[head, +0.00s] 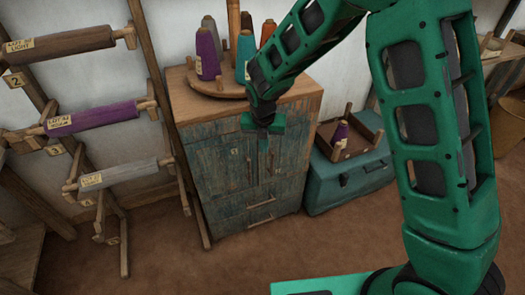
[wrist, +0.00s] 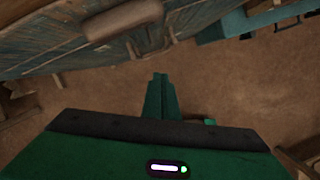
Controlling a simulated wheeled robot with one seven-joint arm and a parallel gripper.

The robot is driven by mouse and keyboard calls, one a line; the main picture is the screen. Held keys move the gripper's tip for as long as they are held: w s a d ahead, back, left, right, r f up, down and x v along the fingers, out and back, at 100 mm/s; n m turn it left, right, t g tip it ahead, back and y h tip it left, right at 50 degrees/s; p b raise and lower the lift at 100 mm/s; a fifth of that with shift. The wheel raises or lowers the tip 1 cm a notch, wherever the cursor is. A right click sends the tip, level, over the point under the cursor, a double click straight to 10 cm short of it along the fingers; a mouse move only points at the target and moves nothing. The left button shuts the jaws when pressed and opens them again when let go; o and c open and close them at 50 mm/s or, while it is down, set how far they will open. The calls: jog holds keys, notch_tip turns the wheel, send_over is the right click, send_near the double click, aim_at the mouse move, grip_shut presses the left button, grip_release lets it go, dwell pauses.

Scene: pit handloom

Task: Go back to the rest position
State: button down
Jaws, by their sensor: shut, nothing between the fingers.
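My gripper (head: 263,143) hangs from my green arm in front of the worn blue cabinet (head: 222,165) in the head view. Its fingers point down and are shut with nothing between them. In the wrist view the closed fingers (wrist: 160,80) show over the brown floor (wrist: 230,85), with the cabinet front (wrist: 60,45) along the upper left. A gap between the fingers and the cabinet cannot be judged exactly.
Cones of thread, one purple (head: 207,55), stand on a round wooden board (head: 215,88) on the cabinet. A teal chest (head: 340,185) with a wooden tray (head: 362,145) stands right of it. A rack with rollers, one purple (head: 95,117), is at left. Floor in front is clear.

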jog(key=v, duration=0.5)
jog(key=s+d+r+m+g, duration=0.1)
jog(key=s+d+r+m, duration=0.3)
jog(key=d+m, duration=0.4)
jog(key=s+d+r+m, duration=0.3)
jog(key=s+d+m, duration=0.15)
jog(key=d, duration=0.45)
jog(key=s+d+r+m+g, duration=0.1)
jog(key=s+d+r+m, duration=0.25)
jog(key=d+m, duration=0.45)
jog(key=s+d+r+m, duration=0.1)
jog(key=s+d+m, duration=0.4)
jog(key=s+m, duration=0.5)
jog(key=s+d+r+m, duration=0.1)
jog(key=s+d+m, duration=0.4)
jog(key=s+m, duration=0.5)
jog(key=s, duration=0.2)
jog(key=shift+s+g+y, duration=0.3)
jog(key=shift+g+y, duration=0.1)
jog(key=shift+r, duration=0.15)
